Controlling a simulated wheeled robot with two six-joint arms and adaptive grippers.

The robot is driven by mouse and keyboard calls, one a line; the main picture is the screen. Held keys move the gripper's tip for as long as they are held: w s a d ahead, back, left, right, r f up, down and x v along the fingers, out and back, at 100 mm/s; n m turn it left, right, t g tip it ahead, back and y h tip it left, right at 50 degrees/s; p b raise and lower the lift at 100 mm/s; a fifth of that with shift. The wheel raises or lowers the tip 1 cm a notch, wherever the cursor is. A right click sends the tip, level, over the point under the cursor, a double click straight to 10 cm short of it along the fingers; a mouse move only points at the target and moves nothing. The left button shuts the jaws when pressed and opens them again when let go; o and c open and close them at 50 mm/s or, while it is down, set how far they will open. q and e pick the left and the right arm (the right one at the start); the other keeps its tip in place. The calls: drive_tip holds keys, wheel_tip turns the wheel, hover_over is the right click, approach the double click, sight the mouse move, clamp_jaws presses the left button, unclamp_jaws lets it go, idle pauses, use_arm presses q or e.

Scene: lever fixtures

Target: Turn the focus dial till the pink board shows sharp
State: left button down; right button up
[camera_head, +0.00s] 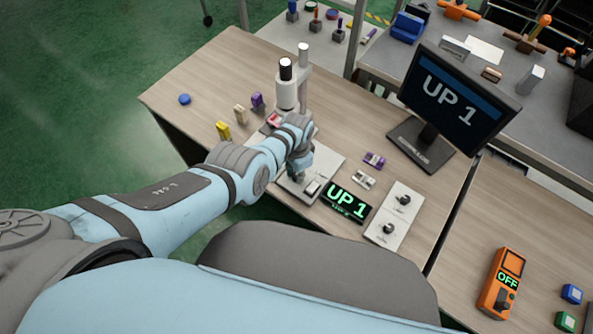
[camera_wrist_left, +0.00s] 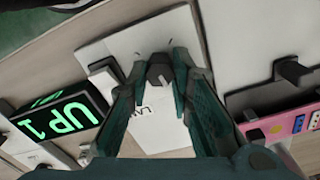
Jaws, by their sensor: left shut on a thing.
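The focus dial (camera_wrist_left: 160,72) is a dark grey knob on a white plate (camera_wrist_left: 112,52), seen in the left wrist view. My left gripper (camera_wrist_left: 160,85) has its teal fingers closed around the dial. In the head view my left gripper (camera_head: 297,172) is over the front of the light base plate (camera_head: 326,160) and hides the dial. The pink board (camera_wrist_left: 285,122) shows at the right of the wrist view, with coloured parts on it. In the head view it is a small pink-red patch (camera_head: 275,119) beside my wrist. My right gripper is not in view.
A white microscope (camera_head: 288,95) stands behind my wrist. The monitor (camera_head: 447,101) and the small display (camera_head: 346,202) both read "UP 1". A white panel with two knobs (camera_head: 394,216) is to the right. Small coloured blocks and an orange "OFF" meter (camera_head: 501,283) lie around.

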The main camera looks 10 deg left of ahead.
use_arm(q)
drive_tip(key=m, duration=0.4)
drive_tip(key=shift+m, duration=0.3)
idle(0.5)
drive_tip(key=c, duration=1.4)
unclamp_jaws()
drive_tip(key=shift+c, duration=0.2)
drive_tip(key=shift+w+r, duration=0.1)
drive_tip(key=shift+r, duration=0.45)
wheel_tip(320, 180, up, 11)
